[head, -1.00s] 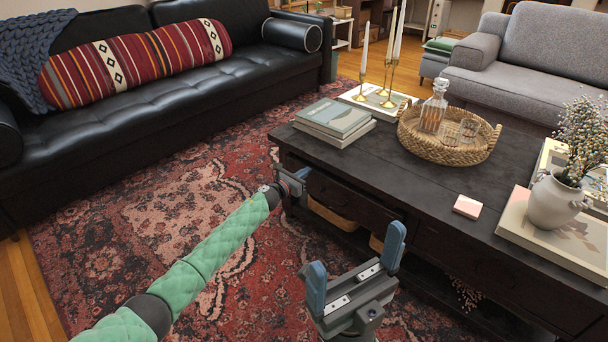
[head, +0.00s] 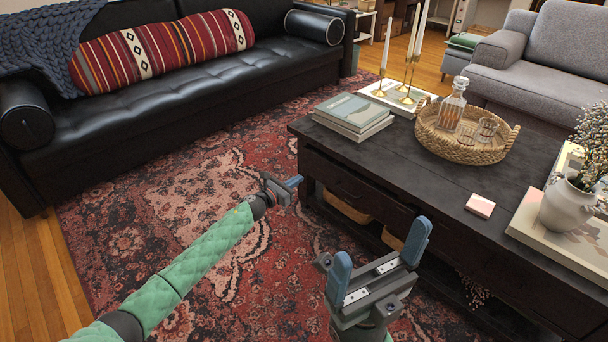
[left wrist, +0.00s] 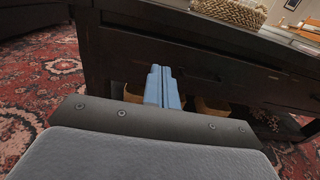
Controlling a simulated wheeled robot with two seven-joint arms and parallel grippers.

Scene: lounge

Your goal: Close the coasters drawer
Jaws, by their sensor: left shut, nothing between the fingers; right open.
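The dark wooden coffee table (head: 400,165) stands at the right in the head view, with drawer fronts along its near side. The left drawer front (head: 350,190) looks about flush with the table; no open drawer interior shows. No label tells which drawer holds coasters. My left gripper (head: 291,186) is shut and empty, just off the table's left end, apart from the drawer front. Its closed blue fingers (left wrist: 163,86) point at the dark table front (left wrist: 210,65) in the left wrist view. My right gripper (head: 378,262) is open and empty, in front of the table.
On the tabletop are books (head: 353,117), a woven tray (head: 466,145) with a decanter and glasses, a pink-topped coaster stack (head: 480,206) and a vase (head: 568,205). Baskets (head: 347,206) sit on the lower shelf. Open rug (head: 200,180) lies between the table and the black sofa (head: 180,110).

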